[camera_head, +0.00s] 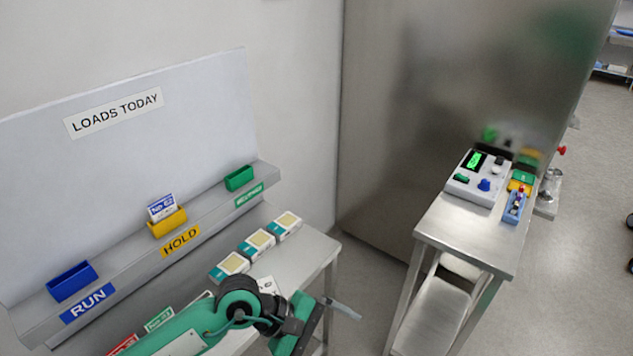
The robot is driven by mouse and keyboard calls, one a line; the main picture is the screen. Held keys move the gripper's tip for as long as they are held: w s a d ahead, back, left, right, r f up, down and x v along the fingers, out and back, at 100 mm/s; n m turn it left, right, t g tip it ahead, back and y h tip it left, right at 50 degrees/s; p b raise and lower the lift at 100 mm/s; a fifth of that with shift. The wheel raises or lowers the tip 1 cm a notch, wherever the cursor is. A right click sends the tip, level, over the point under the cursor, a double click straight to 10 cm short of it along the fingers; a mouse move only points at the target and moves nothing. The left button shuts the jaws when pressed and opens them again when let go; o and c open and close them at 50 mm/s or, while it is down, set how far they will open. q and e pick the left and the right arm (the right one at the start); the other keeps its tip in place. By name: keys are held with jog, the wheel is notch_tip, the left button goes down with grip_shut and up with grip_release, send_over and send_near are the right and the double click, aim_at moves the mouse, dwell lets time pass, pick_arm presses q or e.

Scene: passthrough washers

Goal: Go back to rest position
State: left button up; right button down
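My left arm, green with black joints, reaches in from the bottom left over the front of the metal table (315,262). Its gripper (322,318) is at the bottom centre, by the table's right edge. The fingers are seen at a steep angle, and whether they are open or shut is unclear. I see nothing clearly held. My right gripper is not in view.
A "LOADS TODAY" board carries blue RUN (72,281), yellow HOLD (168,222) and green (240,178) holders; a card stands in HOLD. Several white boxes (257,242) lie near my arm. A metal stand (455,228) holding a control box (477,175) is right, beyond a floor gap.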

pick_arm(q)
notch_tip(320, 180, up, 16)
jog(key=w+n+t+h, duration=0.2)
jog(key=n+t+h, duration=0.7)
jog(key=n, duration=0.7)
jog(key=w+a+r+n+t+y, duration=0.1)
jog(key=w+a+n+t+y, duration=0.25)
jog(key=n+t, duration=0.35)
jog(key=w+a+n+t+y, duration=0.25)
jog(key=a+n+t, duration=0.2)
jog(key=n, duration=0.55)
jog(key=a+f+n+g+y, duration=0.2)
jog(key=a+f+n+y, duration=1.05)
jog(key=n, duration=0.45)
jog(key=s+a+f+n+g+y, duration=0.1)
jog(key=s+a+f+n+g, duration=0.2)
jog(key=s+f+n+g, duration=0.55)
jog(key=s+a+f+n+g, duration=0.3)
jog(key=s+f+g, duration=0.2)
jog(key=s+f, duration=0.45)
notch_tip(320, 180, down, 28)
jog(key=s+g, duration=0.2)
jog(key=s, duration=0.1)
jog(key=s+a+f+g, duration=0.1)
jog(key=s+a+f, duration=0.1)
jog(key=s+f, duration=1.7)
notch_tip(320, 180, down, 2)
jog(key=shift+s+a+f, duration=0.1)
jog(key=shift+s+a, duration=0.1)
jog(key=shift+a, duration=0.15)
